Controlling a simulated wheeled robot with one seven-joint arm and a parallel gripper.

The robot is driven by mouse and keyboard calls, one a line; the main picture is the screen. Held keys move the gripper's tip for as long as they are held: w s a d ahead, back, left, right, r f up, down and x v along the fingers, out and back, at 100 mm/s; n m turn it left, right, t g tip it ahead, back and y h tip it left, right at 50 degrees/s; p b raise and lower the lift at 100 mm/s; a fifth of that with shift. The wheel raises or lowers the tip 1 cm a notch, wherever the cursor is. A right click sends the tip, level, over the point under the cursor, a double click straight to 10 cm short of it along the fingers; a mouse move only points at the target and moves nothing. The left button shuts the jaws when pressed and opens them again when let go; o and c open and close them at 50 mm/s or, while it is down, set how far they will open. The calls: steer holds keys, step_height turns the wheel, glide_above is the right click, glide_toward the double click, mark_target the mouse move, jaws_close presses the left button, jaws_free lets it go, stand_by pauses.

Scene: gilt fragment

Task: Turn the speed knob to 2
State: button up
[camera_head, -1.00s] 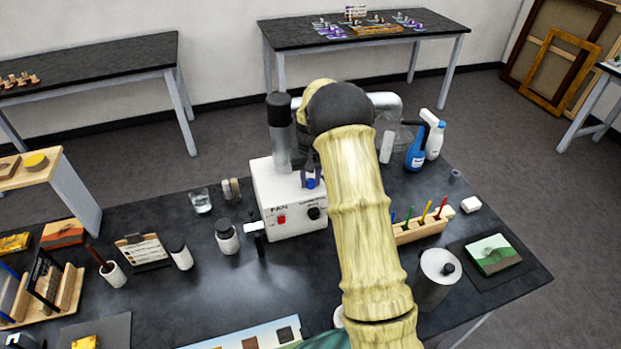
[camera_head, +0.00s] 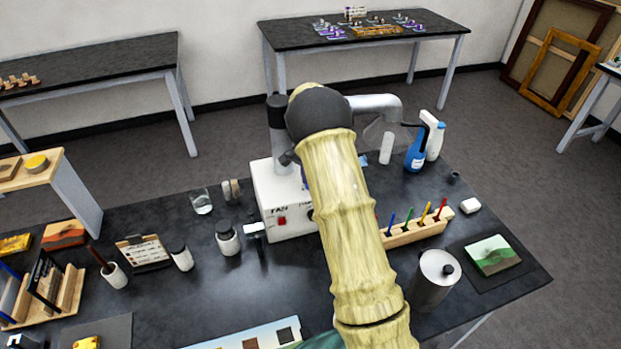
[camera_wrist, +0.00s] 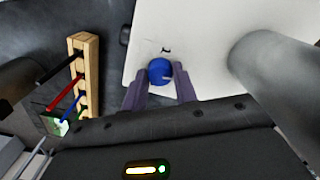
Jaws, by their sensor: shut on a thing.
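The white fan box (camera_head: 264,185) stands on the dark bench in the head view, with FAN lettering and a red switch (camera_head: 282,220) on its front. Part of a dark front dial (camera_head: 310,214) shows beside my arm. In the wrist view, a round blue knob (camera_wrist: 159,72) sits on the box's white face (camera_wrist: 190,30). My gripper (camera_wrist: 160,76) has its two purple fingers on either side of this knob, shut on it. A small dark mark lies just beyond the knob; I cannot read it or the knob's setting. My arm hides most of the gripper in the head view.
A grey duct (camera_head: 376,103) rises behind the box. A wooden rack (camera_head: 421,229) with coloured sticks stands right, near a metal canister (camera_head: 435,279). A white jar (camera_head: 227,238) and glass (camera_head: 201,201) stand left. The bench between the jar and the front edge is partly clear.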

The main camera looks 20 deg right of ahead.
steer(key=shift+w+r+m, duration=0.1)
steer(key=shift+m, duration=0.7)
steer(key=o, duration=1)
steer(key=shift+c, duration=0.2)
step_height(320, 180, up, 17)
steer(key=b, duration=0.2)
steer(key=shift+r+b, duration=0.15)
steer(key=shift+b, duration=0.25)
